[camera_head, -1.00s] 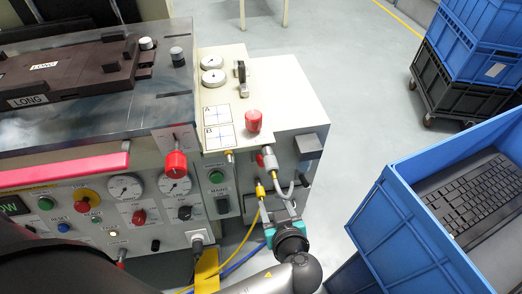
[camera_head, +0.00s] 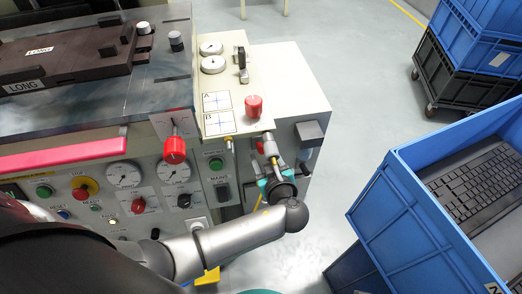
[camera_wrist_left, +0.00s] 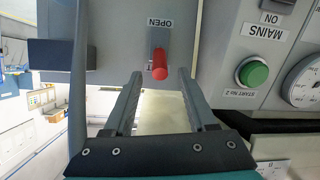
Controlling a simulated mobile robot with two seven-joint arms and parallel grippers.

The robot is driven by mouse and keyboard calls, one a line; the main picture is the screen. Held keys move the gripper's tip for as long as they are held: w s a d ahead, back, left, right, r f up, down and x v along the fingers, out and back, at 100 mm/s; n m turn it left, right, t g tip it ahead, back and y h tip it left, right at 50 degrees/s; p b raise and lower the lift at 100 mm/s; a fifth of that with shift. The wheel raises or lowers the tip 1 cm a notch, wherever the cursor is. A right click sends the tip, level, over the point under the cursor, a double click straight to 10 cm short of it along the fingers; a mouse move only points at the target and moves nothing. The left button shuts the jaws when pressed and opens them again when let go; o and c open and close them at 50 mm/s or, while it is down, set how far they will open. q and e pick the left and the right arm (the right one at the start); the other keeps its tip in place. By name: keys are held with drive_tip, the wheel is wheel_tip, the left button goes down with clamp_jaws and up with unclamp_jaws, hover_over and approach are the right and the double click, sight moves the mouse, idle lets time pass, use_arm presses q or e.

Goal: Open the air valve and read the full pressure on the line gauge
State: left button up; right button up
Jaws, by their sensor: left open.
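The air valve's red lever (camera_wrist_left: 160,64) sits on the machine's grey side panel beside an inverted OPEN label, in the left wrist view. In the head view the red lever (camera_head: 260,147) is small, beside a grey cylinder. My left gripper (camera_wrist_left: 159,76) is open, with one finger on each side of the lever; contact cannot be told. The left gripper also shows in the head view (camera_head: 268,172), just below the valve. The line gauge (camera_head: 173,171) is a white round dial on the front panel; its reading is too small to tell. My right gripper is out of view.
A green start button (camera_wrist_left: 253,73) and MAINS switch lie beside the valve. A grey box (camera_head: 309,132) juts from the machine's side. A blue crate (camera_head: 400,215) holding a keyboard (camera_head: 475,185) stands at right. Open floor lies between machine and crate.

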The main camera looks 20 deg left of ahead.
sight(262, 152)
use_arm(q)
drive_tip(key=shift+b+x, duration=0.65)
drive_tip(key=shift+x, duration=1.8)
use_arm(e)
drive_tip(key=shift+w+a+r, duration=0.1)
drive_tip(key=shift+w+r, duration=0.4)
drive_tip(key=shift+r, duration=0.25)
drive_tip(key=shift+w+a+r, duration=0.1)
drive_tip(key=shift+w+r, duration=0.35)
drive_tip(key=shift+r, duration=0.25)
use_arm(q)
clamp_jaws()
